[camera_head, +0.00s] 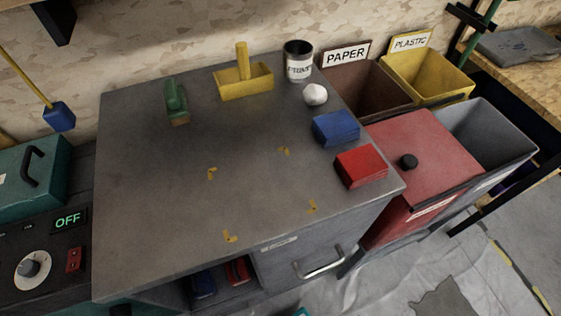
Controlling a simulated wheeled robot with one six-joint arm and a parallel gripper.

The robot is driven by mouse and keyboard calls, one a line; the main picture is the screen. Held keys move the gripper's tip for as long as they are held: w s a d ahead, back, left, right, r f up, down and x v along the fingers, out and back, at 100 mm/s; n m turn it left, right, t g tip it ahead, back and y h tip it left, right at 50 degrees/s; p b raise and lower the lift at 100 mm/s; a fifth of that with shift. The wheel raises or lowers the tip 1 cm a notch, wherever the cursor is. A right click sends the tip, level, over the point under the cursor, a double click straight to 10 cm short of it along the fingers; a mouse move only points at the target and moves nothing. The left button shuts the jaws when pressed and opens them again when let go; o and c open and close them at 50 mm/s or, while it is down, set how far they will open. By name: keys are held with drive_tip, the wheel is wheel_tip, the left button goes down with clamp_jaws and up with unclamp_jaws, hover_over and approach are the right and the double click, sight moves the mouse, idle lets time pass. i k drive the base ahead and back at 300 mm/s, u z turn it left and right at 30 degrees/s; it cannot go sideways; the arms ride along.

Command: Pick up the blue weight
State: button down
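A blue block (336,128), which looks like the blue weight, sits on the right part of the grey tabletop (150,215). It lies just behind a red block (361,167) and in front of a small white ball (315,94). Nothing is touching its top. Another blue object (59,116) is on the end of a yellow rod at the far left. A further blue item (203,283) lies in the open shelf under the tabletop. My gripper is not in view.
A paint can (298,62), a yellow tray (243,84) and a green-handled brush (176,103) stand at the back. Brown (365,90), yellow (428,74) and red (425,155) bins adjoin the right edge. The tabletop's middle, with yellow corner marks, is clear.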

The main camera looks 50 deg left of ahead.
sight(202, 283)
drive_tip(key=z, duration=0.05)
drive_tip(key=k, duration=0.5)
drive_tip(key=u, duration=3.2)
drive_tip(key=k, duration=0.8)
drive_tip(key=z, duration=0.7)
drive_tip(key=i, duration=0.5)
drive_tip(key=u, duration=0.25)
drive_tip(key=k, duration=0.95)
drive_tip(key=u, duration=0.35)
